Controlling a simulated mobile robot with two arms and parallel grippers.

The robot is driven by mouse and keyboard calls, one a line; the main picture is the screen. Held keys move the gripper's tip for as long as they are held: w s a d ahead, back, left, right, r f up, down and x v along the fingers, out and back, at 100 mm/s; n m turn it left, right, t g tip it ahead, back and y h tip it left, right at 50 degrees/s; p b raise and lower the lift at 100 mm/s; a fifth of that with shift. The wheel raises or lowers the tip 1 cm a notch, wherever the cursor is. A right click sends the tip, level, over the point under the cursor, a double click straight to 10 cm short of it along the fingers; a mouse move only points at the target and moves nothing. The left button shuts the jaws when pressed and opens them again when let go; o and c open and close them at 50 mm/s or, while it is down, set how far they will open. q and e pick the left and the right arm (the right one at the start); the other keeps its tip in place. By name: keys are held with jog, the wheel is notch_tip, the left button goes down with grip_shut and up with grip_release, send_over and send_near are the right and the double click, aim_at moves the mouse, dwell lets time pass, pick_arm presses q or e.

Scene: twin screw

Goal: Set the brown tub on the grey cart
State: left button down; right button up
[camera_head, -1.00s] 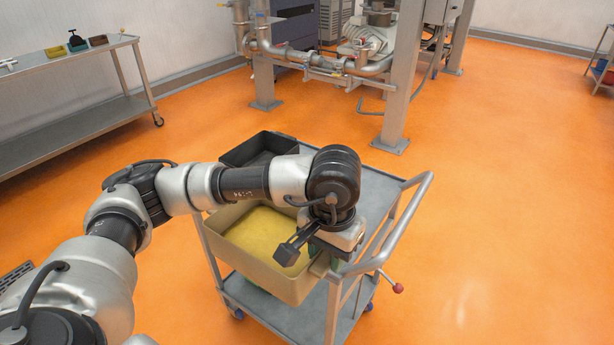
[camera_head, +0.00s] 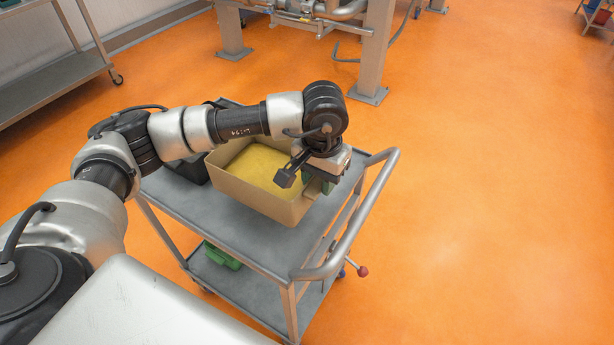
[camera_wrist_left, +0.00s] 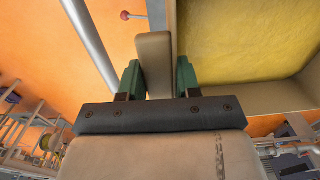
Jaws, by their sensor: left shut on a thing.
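The brown tub (camera_head: 262,202) is an open tan box with yellow contents, seen in the head view over the far part of the grey cart's top (camera_head: 215,215). It looks level; I cannot tell whether its base touches the top. My right gripper is not in view.
A black tub (camera_head: 190,168) sits left of the brown tub, partly behind my arm. The cart has a rail handle (camera_head: 355,220) at right and a green item (camera_head: 222,256) on its lower shelf. The near part of its top is bare. Orange floor lies clear to the right.

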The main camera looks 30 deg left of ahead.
pick_arm(q)
jog(key=w+f, duration=0.1)
jog(key=w, duration=0.1)
jog(key=w+a+f, duration=0.1)
jog(key=w, duration=0.1)
jog(key=w+f+p, duration=0.1)
jog(key=w, duration=0.1)
jog(key=shift+w+a+f, duration=0.15)
jog(key=shift+w+f, duration=0.15)
jog(key=shift+f, duration=0.05)
jog(key=shift+f+p, duration=0.5)
jog(key=shift+f, duration=1.5)
jog(key=c, duration=0.8)
grip_release()
jog(key=shift+s+f, duration=0.1)
jog(key=shift+s, duration=0.05)
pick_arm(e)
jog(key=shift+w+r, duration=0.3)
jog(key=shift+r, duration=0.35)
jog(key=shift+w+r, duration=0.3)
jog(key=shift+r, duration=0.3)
pick_arm(q)
jog(key=shift+r, duration=0.3)
notch_tip(320, 180, up, 12)
jog(key=shift+f+b, duration=0.25)
jog(key=shift+b, duration=0.65)
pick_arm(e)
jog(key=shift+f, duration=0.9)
